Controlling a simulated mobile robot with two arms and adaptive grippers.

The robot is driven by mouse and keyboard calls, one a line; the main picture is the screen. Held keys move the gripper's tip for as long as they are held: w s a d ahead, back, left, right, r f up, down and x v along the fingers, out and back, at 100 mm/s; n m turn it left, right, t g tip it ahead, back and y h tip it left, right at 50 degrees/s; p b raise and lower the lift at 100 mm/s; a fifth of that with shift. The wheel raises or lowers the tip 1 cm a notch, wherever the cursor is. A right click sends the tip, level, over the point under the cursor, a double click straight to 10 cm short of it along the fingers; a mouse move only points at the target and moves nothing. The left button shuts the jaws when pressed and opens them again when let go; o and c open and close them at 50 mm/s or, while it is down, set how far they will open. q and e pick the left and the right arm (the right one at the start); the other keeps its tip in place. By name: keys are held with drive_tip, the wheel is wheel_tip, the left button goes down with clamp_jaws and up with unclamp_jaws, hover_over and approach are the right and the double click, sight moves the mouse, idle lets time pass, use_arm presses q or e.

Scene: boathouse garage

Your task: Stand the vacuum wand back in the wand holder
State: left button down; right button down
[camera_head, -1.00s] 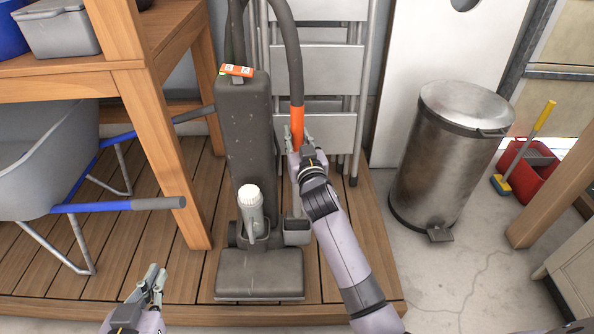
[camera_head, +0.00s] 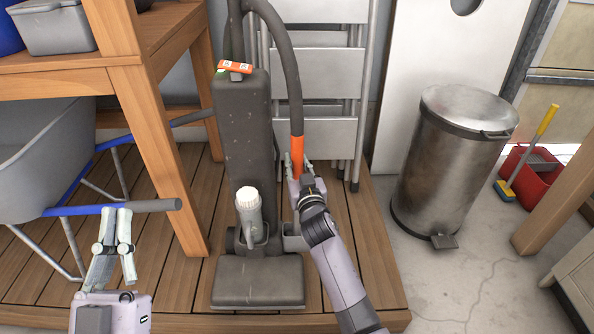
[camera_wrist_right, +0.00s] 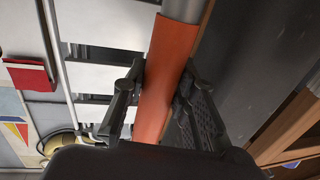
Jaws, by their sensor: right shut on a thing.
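The vacuum wand (camera_head: 297,146) has an orange section with a dark hose rising from its top. My right gripper (camera_head: 299,163) is shut on the orange section, which is also between the fingers in the right wrist view (camera_wrist_right: 166,75). The wand looks roughly upright, right of the dark grey upright vacuum (camera_head: 243,125). The wand holder (camera_head: 292,241), a small grey cup low on the vacuum's right side, is partly hidden by my right arm. The wand's lower end is hidden, so I cannot tell whether it touches the holder.
The vacuum stands on a wooden deck (camera_head: 175,285). A folded stepladder (camera_head: 330,70) is close behind the wand. A metal bin (camera_head: 440,160) is to the right, and a wooden bench (camera_head: 150,110) and a grey wheelbarrow (camera_head: 45,150) are at left.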

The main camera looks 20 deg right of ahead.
use_arm(q)
drive_tip(key=shift+s+r+t, duration=0.4)
drive_tip(key=shift+s+r, duration=0.05)
drive_tip(key=shift+r, duration=0.1)
use_arm(e)
drive_tip(key=shift+f, duration=0.55)
use_arm(q)
drive_tip(key=shift+s+r+t, duration=0.25)
drive_tip(key=shift+r+t, duration=0.05)
use_arm(e)
drive_tip(key=shift+f, duration=0.15)
use_arm(q)
drive_tip(key=shift+s+r+h, duration=0.1)
drive_tip(key=shift+r+h, duration=0.05)
drive_tip(key=shift+h, duration=0.25)
use_arm(e)
drive_tip(key=c, duration=1.3)
unclamp_jaws()
drive_tip(key=shift+f, duration=0.1)
